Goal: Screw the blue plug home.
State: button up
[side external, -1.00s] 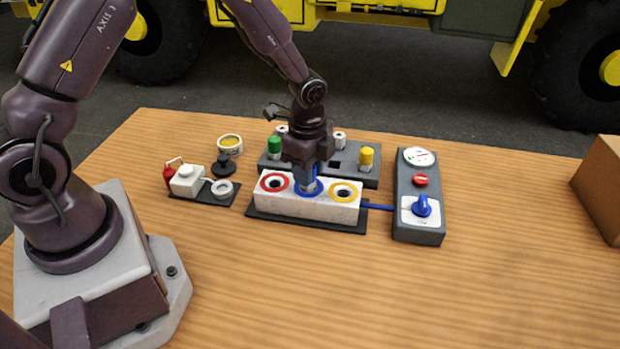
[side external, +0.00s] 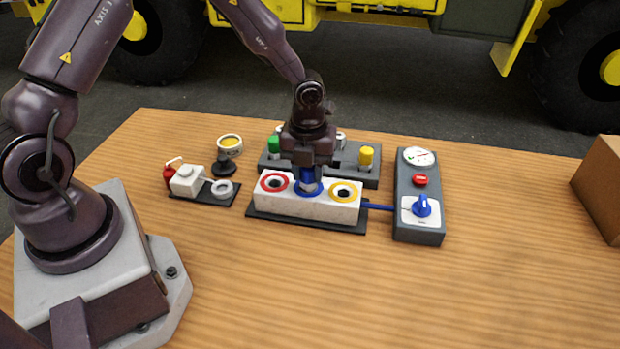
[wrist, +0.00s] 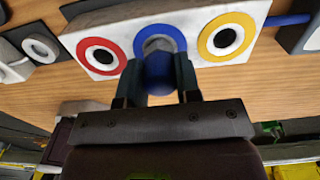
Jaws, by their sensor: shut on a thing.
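The white block (side external: 330,209) has three ringed ports: a red ring (side external: 274,183), a blue ring (side external: 296,190) in the middle and a yellow ring (side external: 345,191). The blue plug (wrist: 158,72) stands at the blue-ringed port, with its metal end at the hole. My gripper (side external: 309,172) is over the middle port, shut on the blue plug. In the wrist view the two fingers of my gripper (wrist: 160,82) lie on either side of the plug's blue head. How deep the thread sits is hidden.
Behind the block, a grey rack (side external: 373,178) holds a green-capped plug (side external: 274,146) and a yellow-capped plug (side external: 366,157). At right is a control box (side external: 419,238) with a gauge, red button and blue knob. At left are a small pump unit (side external: 187,180) and a yellow-topped tin (side external: 230,144). The front table is clear.

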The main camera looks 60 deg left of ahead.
jog(key=m, duration=0.4)
jog(key=shift+m, duration=0.4)
jog(key=o, duration=0.9)
jog(key=shift+o, duration=0.2)
jog(key=n, duration=1.2)
